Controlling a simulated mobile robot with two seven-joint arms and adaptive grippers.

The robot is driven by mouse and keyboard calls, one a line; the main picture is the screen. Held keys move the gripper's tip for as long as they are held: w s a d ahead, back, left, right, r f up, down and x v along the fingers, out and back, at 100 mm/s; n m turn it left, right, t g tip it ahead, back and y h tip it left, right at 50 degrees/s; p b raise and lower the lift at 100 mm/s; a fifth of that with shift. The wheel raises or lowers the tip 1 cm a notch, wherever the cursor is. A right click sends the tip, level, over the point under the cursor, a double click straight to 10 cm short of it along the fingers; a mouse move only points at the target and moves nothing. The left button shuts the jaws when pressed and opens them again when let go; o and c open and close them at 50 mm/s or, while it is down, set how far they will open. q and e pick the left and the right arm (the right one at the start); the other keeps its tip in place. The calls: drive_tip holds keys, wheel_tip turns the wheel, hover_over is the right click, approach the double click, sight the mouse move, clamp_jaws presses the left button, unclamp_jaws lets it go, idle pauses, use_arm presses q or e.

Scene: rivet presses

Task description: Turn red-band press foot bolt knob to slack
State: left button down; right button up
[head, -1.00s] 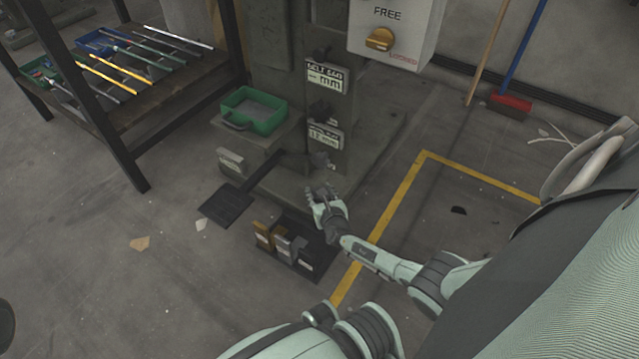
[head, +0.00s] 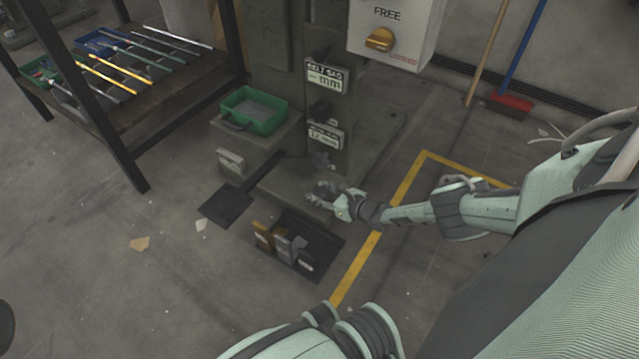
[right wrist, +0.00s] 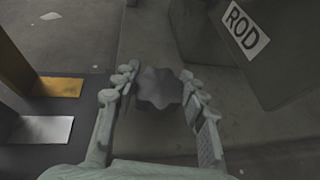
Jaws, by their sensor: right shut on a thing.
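My right gripper (head: 322,190) is low at the foot of the press (head: 327,110), its arm coming in from the right. In the right wrist view the fingers (right wrist: 160,85) stand on both sides of a dark grey lobed knob (right wrist: 158,88) and are shut on it. In the head view the gripper covers the knob, so its turn position cannot be read there. No red band can be made out on the press. My left gripper is not in view.
A black pedal (head: 227,205) lies left of the gripper. A dark mat (head: 325,240) with yellow and grey blocks lies just in front. A green tray (head: 254,112) stands on a ledge. A "ROD" label (right wrist: 246,30) is close by.

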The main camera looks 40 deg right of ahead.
sight(321, 192)
drive_tip(key=shift+w+r+n+y, duration=0.15)
drive_tip(key=shift+n+y, duration=0.25)
drive_tip(key=shift+y, duration=0.1)
idle(0.4)
drive_tip(key=o, duration=1.2)
drive_tip(key=shift+s+d, duration=0.35)
drive_tip(key=shift+s, duration=0.5)
drive_tip(key=shift+s+d+r, duration=0.1)
drive_tip(key=shift+s+r, duration=0.35)
drive_tip(key=shift+s, duration=0.15)
drive_tip(key=v, duration=0.9)
drive_tip(key=shift+w+r, duration=0.1)
drive_tip(key=shift+r, duration=0.05)
